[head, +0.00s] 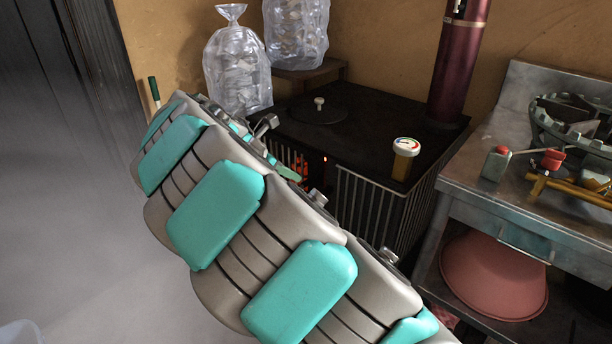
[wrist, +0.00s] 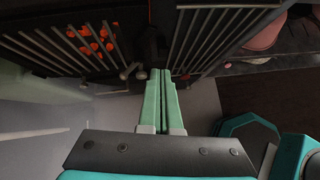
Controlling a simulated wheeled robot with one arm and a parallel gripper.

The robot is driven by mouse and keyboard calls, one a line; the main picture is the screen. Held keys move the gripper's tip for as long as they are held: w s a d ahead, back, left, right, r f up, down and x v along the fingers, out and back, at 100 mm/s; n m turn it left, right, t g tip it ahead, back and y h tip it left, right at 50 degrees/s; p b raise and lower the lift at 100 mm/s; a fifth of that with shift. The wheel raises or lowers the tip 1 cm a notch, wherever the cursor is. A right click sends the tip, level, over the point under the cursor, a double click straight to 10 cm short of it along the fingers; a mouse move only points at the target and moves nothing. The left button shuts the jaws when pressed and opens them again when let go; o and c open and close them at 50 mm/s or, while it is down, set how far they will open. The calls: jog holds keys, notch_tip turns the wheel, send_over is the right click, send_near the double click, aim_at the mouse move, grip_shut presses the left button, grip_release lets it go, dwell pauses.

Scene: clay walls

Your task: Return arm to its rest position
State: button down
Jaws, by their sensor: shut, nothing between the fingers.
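My gripper (wrist: 160,78) shows in the wrist view, with its two green fingers side by side and closed on nothing. Its tips point toward the front of the black stove, near the barred grates, and I cannot tell how far off they are. In the head view my grey and teal arm stretches across the middle, in front of the stove (head: 360,140). Most of my gripper is hidden behind the arm there.
The stove's grate (wrist: 92,40) glows orange inside. A metal counter (head: 500,200) with several items is at right, with a pink basin (head: 492,275) below. Clear bags (head: 236,70) stand behind. Grey floor is open at left.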

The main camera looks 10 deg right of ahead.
jog(key=s+v, duration=0.1)
jog(key=v, duration=0.4)
jog(key=s+d+m+g+y, duration=0.3)
jog(key=s+d+m, duration=0.9)
jog(key=s, duration=0.3)
jog(key=s+a+f+m+g+y, duration=0.1)
jog(key=s+f+m, duration=0.3)
jog(key=s, duration=0.7)
jog(key=s+a+f+m+g+y, duration=0.1)
jog(key=s+a+f+m+y, duration=0.3)
jog(key=s, duration=0.8)
jog(key=f+m, duration=0.1)
jog(key=m, duration=0.1)
jog(key=shift+m+g, duration=0.3)
jog(key=shift+m, duration=0.1)
jog(key=shift+s, duration=0.2)
jog(key=shift+s+r, duration=0.2)
jog(key=shift+s, duration=0.1)
